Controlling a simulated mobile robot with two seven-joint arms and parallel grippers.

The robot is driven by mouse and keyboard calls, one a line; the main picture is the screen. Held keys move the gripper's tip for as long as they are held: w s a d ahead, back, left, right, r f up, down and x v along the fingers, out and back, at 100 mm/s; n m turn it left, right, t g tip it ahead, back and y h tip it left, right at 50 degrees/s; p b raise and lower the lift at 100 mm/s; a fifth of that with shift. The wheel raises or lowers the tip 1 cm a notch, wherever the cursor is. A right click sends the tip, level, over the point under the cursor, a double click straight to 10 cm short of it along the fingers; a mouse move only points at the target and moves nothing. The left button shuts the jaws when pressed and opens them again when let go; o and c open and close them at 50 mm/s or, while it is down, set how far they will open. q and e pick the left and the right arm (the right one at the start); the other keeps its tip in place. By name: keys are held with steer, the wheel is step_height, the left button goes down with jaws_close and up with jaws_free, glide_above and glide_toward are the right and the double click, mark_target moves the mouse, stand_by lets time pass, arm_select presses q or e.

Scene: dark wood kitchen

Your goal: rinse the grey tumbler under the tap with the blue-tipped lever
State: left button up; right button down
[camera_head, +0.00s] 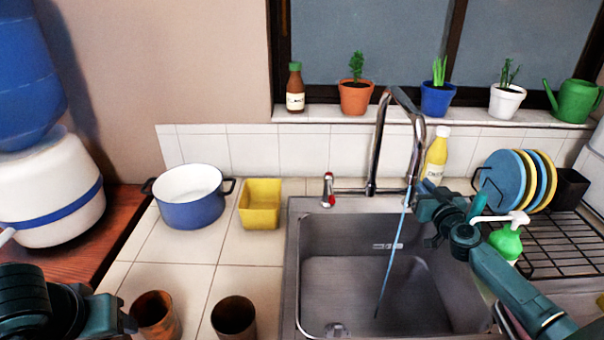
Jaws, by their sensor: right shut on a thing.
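The tap (376,150) arches over the sink, and a thin bluish stream of water (391,262) runs from its spout into the basin. My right gripper (424,194) is shut at the right end of the tap's cross-pipe, where it hides the lever there; no blue tip shows. The other lever, red-tipped (328,190), is on the left. No clearly grey tumbler shows. Two brownish tumblers, one coppery (155,315) and one darker (234,318), stand on the counter left of the sink. My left gripper (128,318) is beside the coppery one; its finger gap is unclear.
The sink (345,275) is empty apart from the water. A blue pot (190,212) and yellow container (261,205) stand behind the tumblers. Right are a yellow bottle (436,158), green soap bottle (506,242), dish rack (545,245), plates (502,180) and black cup (570,188).

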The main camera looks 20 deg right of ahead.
steer(key=c, duration=1.4)
jaws_free()
steer(key=shift+c, duration=0.2)
arm_select(q)
steer(key=shift+r+p, duration=0.8)
arm_select(e)
steer(key=s+a, duration=0.2)
steer(key=s, duration=0.9)
steer(key=shift+s+a, duration=0.15)
steer(key=shift+s, duration=0.25)
steer(key=shift+c, duration=0.2)
